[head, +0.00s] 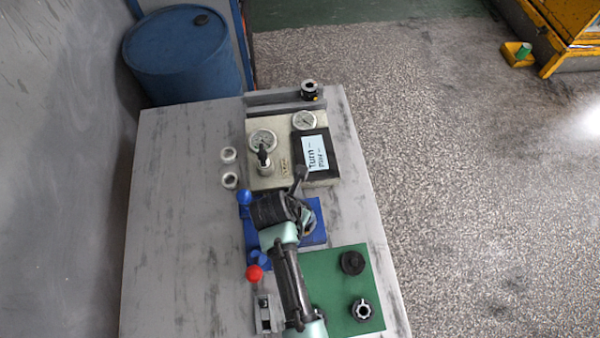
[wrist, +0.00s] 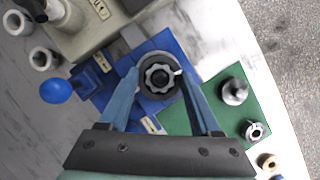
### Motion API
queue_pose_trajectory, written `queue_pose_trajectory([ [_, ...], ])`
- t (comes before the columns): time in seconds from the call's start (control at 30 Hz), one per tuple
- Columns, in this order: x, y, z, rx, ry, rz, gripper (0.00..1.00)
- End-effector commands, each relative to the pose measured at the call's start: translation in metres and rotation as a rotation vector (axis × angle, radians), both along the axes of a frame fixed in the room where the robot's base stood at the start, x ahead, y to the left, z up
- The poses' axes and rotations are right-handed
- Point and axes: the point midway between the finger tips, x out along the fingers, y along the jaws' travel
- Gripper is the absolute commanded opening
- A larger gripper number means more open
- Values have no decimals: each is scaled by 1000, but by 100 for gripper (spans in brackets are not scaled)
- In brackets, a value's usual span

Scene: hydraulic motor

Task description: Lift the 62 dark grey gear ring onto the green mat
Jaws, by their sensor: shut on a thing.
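The dark grey gear ring (wrist: 160,95) is between the two fingertips of my gripper (wrist: 158,76) in the wrist view, and my gripper is shut on it. Its toothed bore faces the camera, with a lighter toothed part showing inside. Behind it lies a blue plate (wrist: 150,46). In the head view my arm hides much of the blue plate (head: 319,232), and the ring is hard to make out. The green mat (head: 335,285) is right next to the blue plate. The wrist view also shows the mat (wrist: 208,88) to the right of the ring.
A dark round part (head: 352,262) and a toothed ring part (head: 361,309) stand on the mat's right side; bare green lies left of them. A red ball knob (head: 254,272) and blue ball knob (head: 244,197) rise beside my arm. A gauge panel (head: 285,178) stands behind.

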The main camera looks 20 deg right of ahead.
Motion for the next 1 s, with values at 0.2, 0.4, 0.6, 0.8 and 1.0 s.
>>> queue_pose_trajectory([
  [0.2, 2, 0, 12, -2, -6, -1, 0],
  [0.4, 2, 0, 47, -1, -8, -1, 0],
  [0.6, 2, 0, 82, -1, -7, 0, 0],
  [0.8, 1, 0, 100, -1, -4, -1, 0],
  [1.0, 1, 0, 101, -1, -2, -1, 0],
])
